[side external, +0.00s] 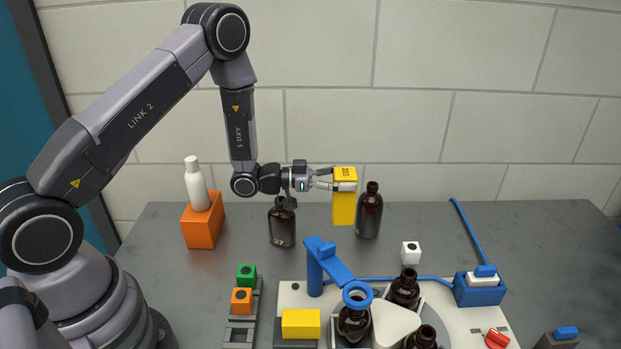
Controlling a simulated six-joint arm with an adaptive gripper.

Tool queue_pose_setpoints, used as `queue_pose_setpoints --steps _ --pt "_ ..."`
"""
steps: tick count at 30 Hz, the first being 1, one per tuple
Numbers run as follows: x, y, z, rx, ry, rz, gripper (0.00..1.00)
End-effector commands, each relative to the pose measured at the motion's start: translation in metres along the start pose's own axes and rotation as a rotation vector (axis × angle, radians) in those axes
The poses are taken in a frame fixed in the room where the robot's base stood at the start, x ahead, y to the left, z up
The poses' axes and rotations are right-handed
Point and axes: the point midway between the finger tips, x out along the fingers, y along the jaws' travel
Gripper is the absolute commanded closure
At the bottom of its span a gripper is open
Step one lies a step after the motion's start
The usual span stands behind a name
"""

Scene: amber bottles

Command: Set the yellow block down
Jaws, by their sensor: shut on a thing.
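The yellow block (343,206) is a tall upright box near the back of the table, in the middle of the side external view. My gripper (340,182) comes in from the left, pointing sideways, and is shut on the block's upper part. The block appears raised, but I cannot tell exactly how far its bottom is from the table. A second, flatter yellow block (301,324) lies at the front.
Amber bottles stand left (282,226) and right (368,212) of the held block, the right one very close. An orange block (203,226) carries a white bottle (196,184). A blue stand (318,268) and more bottles (404,290) occupy the front.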

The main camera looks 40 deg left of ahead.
Motion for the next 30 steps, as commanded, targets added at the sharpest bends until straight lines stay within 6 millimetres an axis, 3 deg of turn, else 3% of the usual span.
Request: queue_pose_setpoints --steps 12,24,30 --pt "0.0 0.0 0.066 -0.002 -0.001 0.0 0.91" --pt "0.0 -0.001 0.118 -0.001 0.0 0.0 0.91" --pt "0.0 -0.001 0.123 0.0 0.002 0.0 0.91"
